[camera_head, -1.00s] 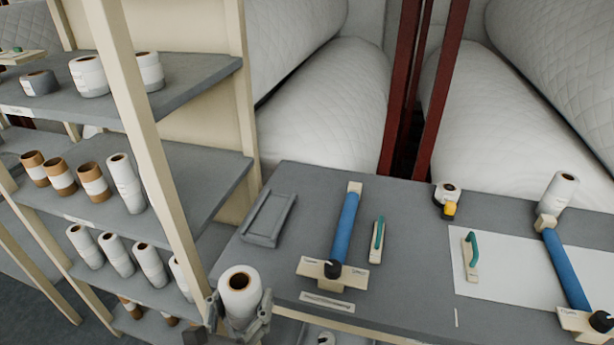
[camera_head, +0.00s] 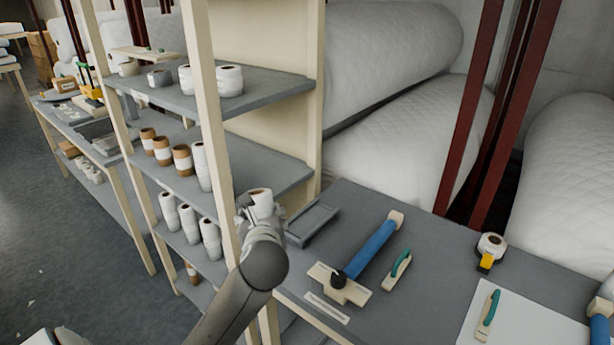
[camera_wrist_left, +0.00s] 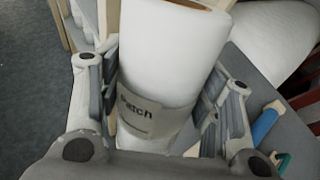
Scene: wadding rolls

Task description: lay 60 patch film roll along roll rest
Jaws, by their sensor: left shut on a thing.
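My left gripper (camera_head: 262,218) is shut around a white patch film roll (camera_head: 260,199) with a brown core. The roll stands roughly upright, near the shelf post and left of the grey tray-like roll rest (camera_head: 313,223) on the table. In the left wrist view the roll (camera_wrist_left: 168,60) fills the space between the fingers (camera_wrist_left: 160,110), its label reading "Patch"; any number is unreadable. The roll rest lies empty at the table's left end, its near left part hidden behind the gripper. My right gripper is not in view.
A shelf rack (camera_head: 262,95) with several rolls stands left of the table. On the table are a blue roller (camera_head: 371,245) on a wooden holder, a green-handled tool (camera_head: 398,264), a tape roll (camera_head: 490,246) and a white sheet (camera_head: 535,318). Large quilted rolls lie behind.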

